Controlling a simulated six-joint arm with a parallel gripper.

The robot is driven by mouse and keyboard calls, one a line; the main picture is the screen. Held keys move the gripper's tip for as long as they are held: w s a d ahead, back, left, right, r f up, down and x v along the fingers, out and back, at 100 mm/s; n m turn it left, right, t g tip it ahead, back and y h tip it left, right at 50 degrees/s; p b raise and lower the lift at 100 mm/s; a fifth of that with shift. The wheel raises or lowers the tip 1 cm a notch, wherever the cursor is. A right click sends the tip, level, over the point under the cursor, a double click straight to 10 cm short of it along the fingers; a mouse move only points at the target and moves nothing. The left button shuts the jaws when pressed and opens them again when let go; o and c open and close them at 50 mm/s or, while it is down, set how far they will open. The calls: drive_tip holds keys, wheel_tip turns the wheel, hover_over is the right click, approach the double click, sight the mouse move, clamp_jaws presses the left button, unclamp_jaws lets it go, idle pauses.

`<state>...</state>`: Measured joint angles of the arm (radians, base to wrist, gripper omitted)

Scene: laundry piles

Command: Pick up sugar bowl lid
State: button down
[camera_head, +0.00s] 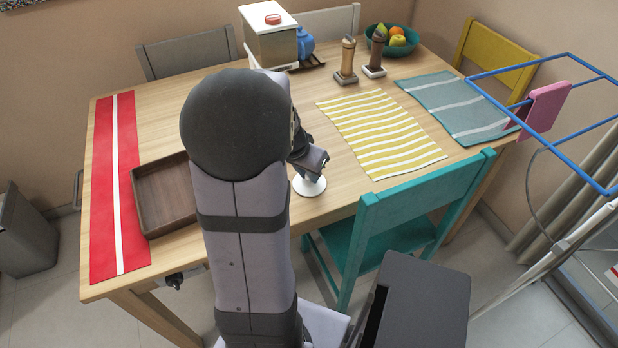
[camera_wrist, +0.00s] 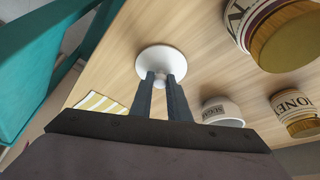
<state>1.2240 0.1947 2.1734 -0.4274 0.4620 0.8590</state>
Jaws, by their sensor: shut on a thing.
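The sugar bowl lid (camera_wrist: 161,59) is a white round disc with a small knob in the wrist view. My gripper (camera_wrist: 160,80) is shut on its knob, with one dark finger on each side. In the head view the lid (camera_head: 309,187) shows as a white disc under my gripper (camera_head: 311,172), near the table's front edge. I cannot tell whether it touches the table. The white sugar bowl (camera_wrist: 222,113), with lettering on its side, stands right of my fingers in the wrist view. My arm hides it in the head view.
In the wrist view are a honey jar (camera_wrist: 296,103) and a larger lettered jar (camera_wrist: 272,14). In the head view, a brown tray (camera_head: 141,191) lies left of my arm, a yellow striped mat (camera_head: 382,134) lies right, and a teal chair (camera_head: 422,194) stands at the front.

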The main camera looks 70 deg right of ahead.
sight(303, 184)
drive_tip(key=shift+r, duration=0.15)
wheel_tip(303, 184, up, 12)
drive_tip(key=w+p, duration=0.1)
drive_tip(key=p, duration=0.4)
drive_tip(key=w+d+f+n+p, duration=0.1)
drive_tip(key=w+f+n+p, duration=0.15)
drive_tip(key=w+p, duration=1)
drive_tip(key=d+r+m+g+p, duration=0.2)
drive_tip(key=d+r+m+p, duration=0.1)
drive_tip(key=d+m, duration=0.5)
drive_tip(key=shift+s+d+y+p, duration=0.25)
drive_tip(key=shift+d+p, duration=0.25)
drive_tip(key=shift+d, duration=0.25)
